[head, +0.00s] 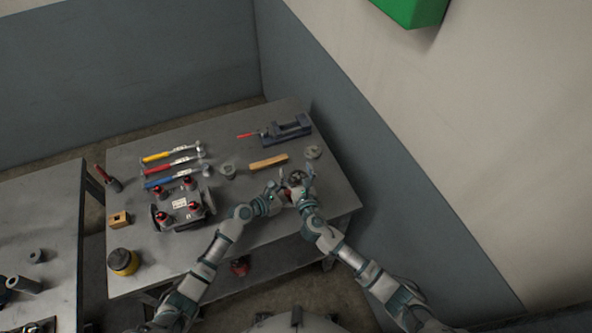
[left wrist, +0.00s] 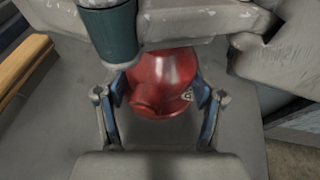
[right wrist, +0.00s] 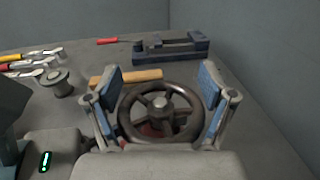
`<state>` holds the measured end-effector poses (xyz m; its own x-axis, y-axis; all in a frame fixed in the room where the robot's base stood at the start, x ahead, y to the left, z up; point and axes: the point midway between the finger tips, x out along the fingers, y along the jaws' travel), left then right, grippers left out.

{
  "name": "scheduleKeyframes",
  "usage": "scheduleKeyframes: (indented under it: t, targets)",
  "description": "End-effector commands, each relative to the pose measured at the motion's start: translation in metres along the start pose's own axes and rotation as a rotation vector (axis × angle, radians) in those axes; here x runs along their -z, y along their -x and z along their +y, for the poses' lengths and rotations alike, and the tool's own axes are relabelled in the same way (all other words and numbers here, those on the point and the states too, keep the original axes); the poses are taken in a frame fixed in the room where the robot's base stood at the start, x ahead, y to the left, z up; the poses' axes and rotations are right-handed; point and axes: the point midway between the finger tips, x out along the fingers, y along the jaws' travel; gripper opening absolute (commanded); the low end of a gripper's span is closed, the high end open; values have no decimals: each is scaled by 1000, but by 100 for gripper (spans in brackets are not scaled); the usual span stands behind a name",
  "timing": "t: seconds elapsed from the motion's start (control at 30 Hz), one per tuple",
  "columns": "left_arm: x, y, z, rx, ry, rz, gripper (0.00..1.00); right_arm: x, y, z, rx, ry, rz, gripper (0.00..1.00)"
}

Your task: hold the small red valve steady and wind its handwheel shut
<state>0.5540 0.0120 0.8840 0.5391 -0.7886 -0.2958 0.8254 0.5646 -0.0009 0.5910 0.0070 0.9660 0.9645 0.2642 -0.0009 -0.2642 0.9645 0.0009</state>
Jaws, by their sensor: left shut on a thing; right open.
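The small red valve (left wrist: 160,82) stands on the grey workbench near its right side. In the left wrist view its red body sits between the fingers of my left gripper (left wrist: 160,112), which is shut on it. Its dark handwheel (right wrist: 160,103) faces up in the right wrist view, with a round hub and spokes. My right gripper (right wrist: 162,100) is open, with one blue-padded finger on each side of the wheel. I cannot tell whether the pads touch the rim. In the head view the valve (head: 291,191) is partly hidden by both grippers.
A wooden bar (head: 268,162) lies just behind the valve, and a dark vise (head: 290,128) stands farther back. Grey flanged parts (head: 228,169) stand nearby. A wall rises beyond the bench's right edge.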

Motion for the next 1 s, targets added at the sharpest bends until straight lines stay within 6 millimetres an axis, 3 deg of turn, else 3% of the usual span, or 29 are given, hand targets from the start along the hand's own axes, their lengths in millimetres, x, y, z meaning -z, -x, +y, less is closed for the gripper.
scheduleKeyframes:
  t: [0.07, 0.1, 0.27, 0.3, 0.63, 1.0]
  targets:
    - [1, 0, 0, -1, 1, 1, 49, 0, 0, 0, 0, 0, 0, 82]
    - [1, 0, 0, -1, 1, 1, 49, 0, 0, 0, 0, 0, 0, 77]
    - [1, 0, 0, -1, 0, 1, 49, 0, 0, 0, 0, 0, 0, 37]
    - [1, 0, 0, -1, 0, 1, 49, 0, 0, 0, 0, 0, 0, 34]
    - [1, 0, 0, 0, 0, 1, 49, 0, 0, 0, 52, -1, 1, 34]
    - [1, 0, 0, 0, 0, 1, 49, 1, 1, -6, 292, -1, 2, 34]
